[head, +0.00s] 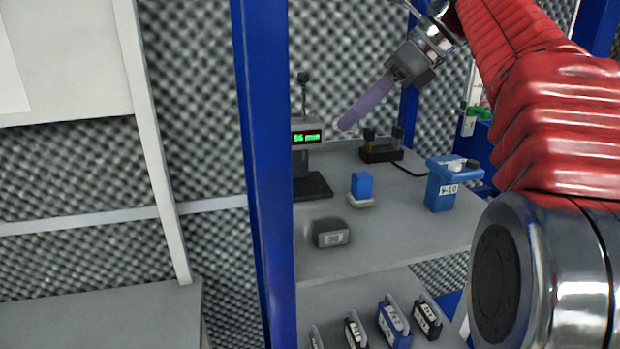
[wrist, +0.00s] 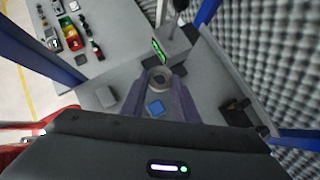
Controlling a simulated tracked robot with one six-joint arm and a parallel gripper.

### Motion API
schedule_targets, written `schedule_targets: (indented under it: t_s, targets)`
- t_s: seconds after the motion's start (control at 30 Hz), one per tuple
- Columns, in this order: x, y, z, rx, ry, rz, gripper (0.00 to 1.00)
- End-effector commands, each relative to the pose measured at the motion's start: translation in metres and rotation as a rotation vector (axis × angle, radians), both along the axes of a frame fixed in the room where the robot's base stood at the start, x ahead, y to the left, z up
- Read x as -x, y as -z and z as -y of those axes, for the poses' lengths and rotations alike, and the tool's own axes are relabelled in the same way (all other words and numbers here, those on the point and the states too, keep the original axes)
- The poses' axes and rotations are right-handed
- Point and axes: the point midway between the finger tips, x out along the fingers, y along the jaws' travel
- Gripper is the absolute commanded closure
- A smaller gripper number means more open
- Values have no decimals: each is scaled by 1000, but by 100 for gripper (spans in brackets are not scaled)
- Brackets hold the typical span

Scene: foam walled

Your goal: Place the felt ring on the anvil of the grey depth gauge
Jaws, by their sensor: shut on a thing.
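My gripper (head: 345,124), with long lavender fingers, is shut on a pale ring, the felt ring (wrist: 159,70). In the wrist view the ring sits between the fingertips with its dark hole showing; in the head view it is mostly hidden at the finger ends. The grey depth gauge (head: 306,137) stands at the left of the shelf, with a lit green display and a dark base (head: 313,186). It also shows in the wrist view (wrist: 178,36), above the ring. The gripper is up and right of the gauge head in the head view, apart from it. The anvil is not clearly visible.
A blue upright post (head: 262,180) stands just left of the gauge. Foam walls stand behind.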

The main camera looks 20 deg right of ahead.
Motion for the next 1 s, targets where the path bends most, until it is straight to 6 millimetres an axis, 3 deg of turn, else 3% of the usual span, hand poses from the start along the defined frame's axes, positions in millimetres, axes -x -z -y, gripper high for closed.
schedule_targets:
  t_s: [0.9, 1.0]
  targets:
    - [2, 128, 2, -1, 3, -11, 100]
    - [-7, 126, -9, 1, -1, -6, 100]
